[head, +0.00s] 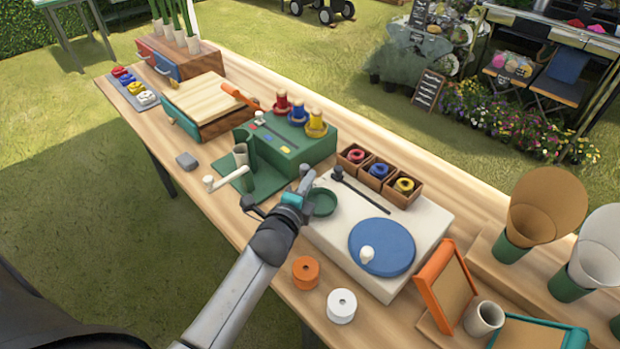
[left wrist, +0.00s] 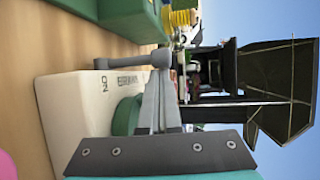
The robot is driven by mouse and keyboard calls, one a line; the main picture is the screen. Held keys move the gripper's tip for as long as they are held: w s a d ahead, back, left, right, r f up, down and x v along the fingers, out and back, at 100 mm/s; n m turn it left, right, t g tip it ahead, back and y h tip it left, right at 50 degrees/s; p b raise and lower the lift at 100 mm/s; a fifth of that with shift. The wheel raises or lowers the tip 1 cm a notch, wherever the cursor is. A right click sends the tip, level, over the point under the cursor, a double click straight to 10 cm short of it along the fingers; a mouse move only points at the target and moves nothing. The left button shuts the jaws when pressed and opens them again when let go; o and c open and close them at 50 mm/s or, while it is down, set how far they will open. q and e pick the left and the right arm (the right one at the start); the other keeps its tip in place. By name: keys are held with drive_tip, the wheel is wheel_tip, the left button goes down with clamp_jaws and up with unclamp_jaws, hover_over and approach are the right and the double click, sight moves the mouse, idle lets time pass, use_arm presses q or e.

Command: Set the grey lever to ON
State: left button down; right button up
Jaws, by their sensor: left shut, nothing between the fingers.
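The grey lever (left wrist: 132,55) shows in the left wrist view as a grey bar with a round knob at its right end, above the white base (left wrist: 62,110). The word ON is printed on the base near the lever's left end; more print beside it is unreadable. My left gripper (left wrist: 157,76) is shut and empty, its fingertips close to the lever's knob; I cannot tell whether they touch. In the head view my left gripper (head: 306,176) is over the far left corner of the white base (head: 318,234), and the lever is largely hidden there. My right gripper is not in view.
The base carries a green dish (head: 322,202), a black arm (head: 364,194) and a blue disc (head: 382,247). A green machine (head: 290,143) with spools and a white crank (head: 226,180) stand to the left. Orange (head: 306,271) and white (head: 341,305) rolls lie in front.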

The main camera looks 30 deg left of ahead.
use_arm(q)
drive_tip(key=shift+s+a+f, duration=0.1)
drive_tip(key=shift+s+a, duration=0.05)
drive_tip(key=shift+s, duration=0.1)
idle(0.3)
drive_tip(key=shift+s, duration=0.1)
idle(0.3)
drive_tip(key=shift+s, duration=0.2)
drive_tip(key=p+v, duration=0.2)
drive_tip(key=v, duration=1.2)
drive_tip(key=shift+s, duration=0.3)
